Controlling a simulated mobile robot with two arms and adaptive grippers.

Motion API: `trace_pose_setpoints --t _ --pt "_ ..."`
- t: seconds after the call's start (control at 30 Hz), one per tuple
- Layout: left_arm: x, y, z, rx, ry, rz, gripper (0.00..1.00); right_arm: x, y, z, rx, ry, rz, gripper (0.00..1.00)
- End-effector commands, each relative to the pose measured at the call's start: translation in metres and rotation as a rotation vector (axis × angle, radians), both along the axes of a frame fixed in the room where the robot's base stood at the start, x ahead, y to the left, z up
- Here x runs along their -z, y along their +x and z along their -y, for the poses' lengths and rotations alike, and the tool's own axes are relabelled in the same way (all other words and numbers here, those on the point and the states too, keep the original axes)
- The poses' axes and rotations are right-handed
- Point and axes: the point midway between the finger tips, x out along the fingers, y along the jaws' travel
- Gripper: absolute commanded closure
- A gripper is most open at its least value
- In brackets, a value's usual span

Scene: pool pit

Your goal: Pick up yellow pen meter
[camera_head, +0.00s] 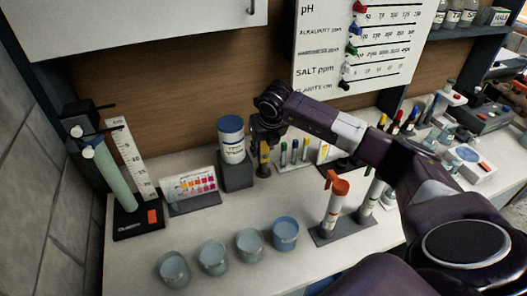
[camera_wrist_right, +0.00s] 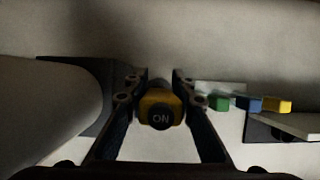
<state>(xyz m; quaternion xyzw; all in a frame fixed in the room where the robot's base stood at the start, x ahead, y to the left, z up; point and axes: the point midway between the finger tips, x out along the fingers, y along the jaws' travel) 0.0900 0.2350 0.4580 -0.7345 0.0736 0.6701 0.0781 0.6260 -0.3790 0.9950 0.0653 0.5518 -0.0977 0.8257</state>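The yellow pen meter (camera_head: 263,158) stands upright on the counter, just right of the blue-and-white tub. My right gripper (camera_head: 264,141) points down over it, and its fingers hide its upper part. In the right wrist view the meter's yellow head with a dark "ON" cap (camera_wrist_right: 161,114) sits between the two fingers of my right gripper (camera_wrist_right: 160,82). The fingers lie close against both sides, with no clear gap, so the gripper looks shut on the meter. Its lower end seems to be at counter level. My left gripper is not in view.
The tub (camera_head: 231,140) on its dark block (camera_head: 236,176) stands close left of the gripper. Several small coloured-cap vials (camera_head: 295,152) stand close right. Several cups (camera_head: 249,244) and an orange-topped bottle (camera_head: 333,205) are nearer the front. Counter between them is clear.

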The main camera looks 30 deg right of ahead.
Motion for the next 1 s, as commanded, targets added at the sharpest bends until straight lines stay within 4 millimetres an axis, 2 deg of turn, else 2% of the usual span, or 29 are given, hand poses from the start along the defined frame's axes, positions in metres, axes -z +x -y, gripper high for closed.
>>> trace_pose_setpoints --t 0.37,0.47,0.8,1.0 --pt "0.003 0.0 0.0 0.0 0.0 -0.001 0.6 -0.006 0.001 0.0 0.001 0.0 0.003 1.0" --pt "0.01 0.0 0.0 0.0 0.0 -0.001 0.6 -0.019 0.002 0.0 0.001 0.0 0.005 1.0" --pt "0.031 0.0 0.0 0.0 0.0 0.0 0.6 -0.085 0.001 0.0 0.001 0.0 0.005 1.0" --pt "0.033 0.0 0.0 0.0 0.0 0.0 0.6 -0.1 0.0 0.0 0.0 0.001 0.001 1.0"
